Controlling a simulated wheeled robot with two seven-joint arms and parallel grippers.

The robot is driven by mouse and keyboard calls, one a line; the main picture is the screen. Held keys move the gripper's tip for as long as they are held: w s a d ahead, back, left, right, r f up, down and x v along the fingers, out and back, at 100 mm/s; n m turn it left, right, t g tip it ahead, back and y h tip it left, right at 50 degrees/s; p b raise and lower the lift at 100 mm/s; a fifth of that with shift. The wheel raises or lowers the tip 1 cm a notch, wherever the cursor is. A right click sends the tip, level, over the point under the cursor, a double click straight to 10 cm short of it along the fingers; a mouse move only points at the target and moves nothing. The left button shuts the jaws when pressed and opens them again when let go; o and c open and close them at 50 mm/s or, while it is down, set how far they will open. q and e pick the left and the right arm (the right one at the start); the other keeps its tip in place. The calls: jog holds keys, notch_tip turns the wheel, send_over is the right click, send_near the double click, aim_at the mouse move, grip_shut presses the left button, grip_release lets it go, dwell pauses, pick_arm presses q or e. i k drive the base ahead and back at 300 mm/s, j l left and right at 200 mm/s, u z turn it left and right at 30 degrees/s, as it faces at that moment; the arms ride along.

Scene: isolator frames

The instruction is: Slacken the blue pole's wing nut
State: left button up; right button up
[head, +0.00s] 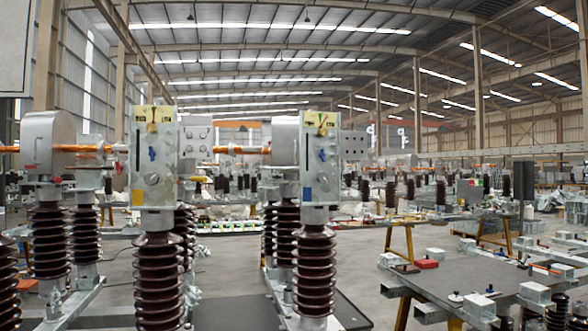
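Two upright grey boxes stand side by side on brown ribbed insulators. The right box (314,165) has a blue square patch (307,193) near its lower left. A small blue wing-shaped piece (322,155) sits on its face, above a round grey knob (323,178). The left box (153,165) has a yellow square patch (137,197) and a similar blue wing-shaped piece (152,153). Each box has a yellow dial with a pointer at the top. I cannot tell how tight either piece is. Neither of my grippers is in view.
An orange horizontal bar (238,150) runs between the boxes. A workbench (470,275) with metal blocks and small tools stands at the right. Bare floor (375,270) lies between the right insulator and the bench. More insulators stand behind in the hall.

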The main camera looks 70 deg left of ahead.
aim_at(322, 156)
jog(key=u, duration=2.1)
